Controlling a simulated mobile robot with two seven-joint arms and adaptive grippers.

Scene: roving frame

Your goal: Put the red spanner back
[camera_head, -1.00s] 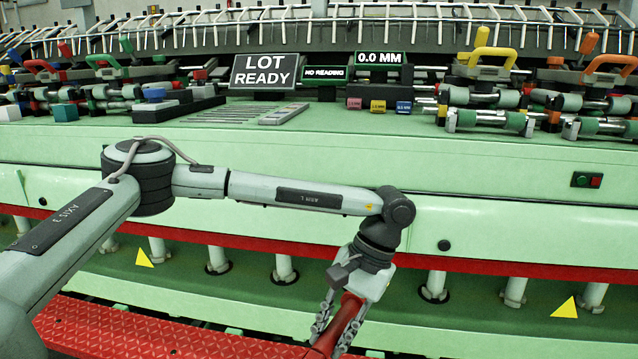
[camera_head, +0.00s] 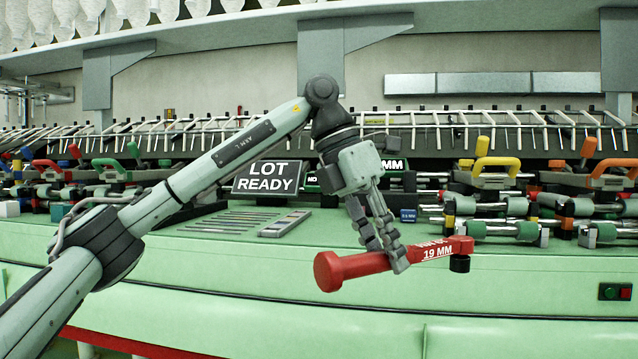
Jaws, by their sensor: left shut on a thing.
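The red spanner (camera_head: 350,267) is marked "19 MM" and has a thick round end at the left and a dark tip at the right. My left gripper (camera_head: 393,258) is shut on it near its middle. The spanner is held nearly level, its right end slightly higher, in front of the green bench's edge. My right gripper does not show. No empty place that is clearly the spanner's own can be made out.
The green bench (camera_head: 300,242) carries flat grey strips (camera_head: 284,223), a "LOT READY" sign (camera_head: 268,178) and a small blue block (camera_head: 408,215). Coloured clamp-like devices (camera_head: 497,165) crowd both sides. A row of metal arms runs behind. A red and green button box (camera_head: 615,292) is on the front.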

